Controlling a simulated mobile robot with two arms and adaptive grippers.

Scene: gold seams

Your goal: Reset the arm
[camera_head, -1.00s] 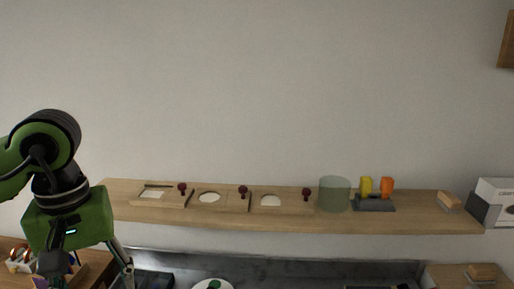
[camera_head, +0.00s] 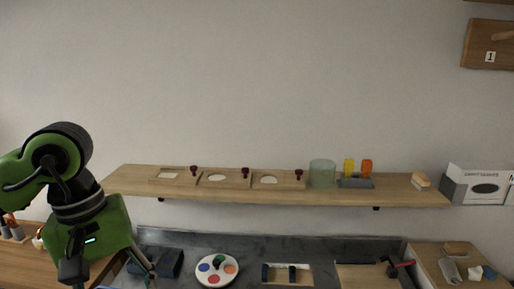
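My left arm, green and black, comes in from the left in the head view. Its wrist and the upper part of my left gripper (camera_head: 112,270) hang down over the left part of the worktop. The fingertips run to the bottom edge of the picture, so whether it is open or shut does not show. My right arm and gripper are not in view.
A wooden wall shelf (camera_head: 260,187) holds framed boards, a glass jar (camera_head: 322,173) and yellow and orange pieces. On the dark counter (camera_head: 330,248) below are a round paint palette (camera_head: 217,270) and trays. A white box (camera_head: 480,184) stands at the right.

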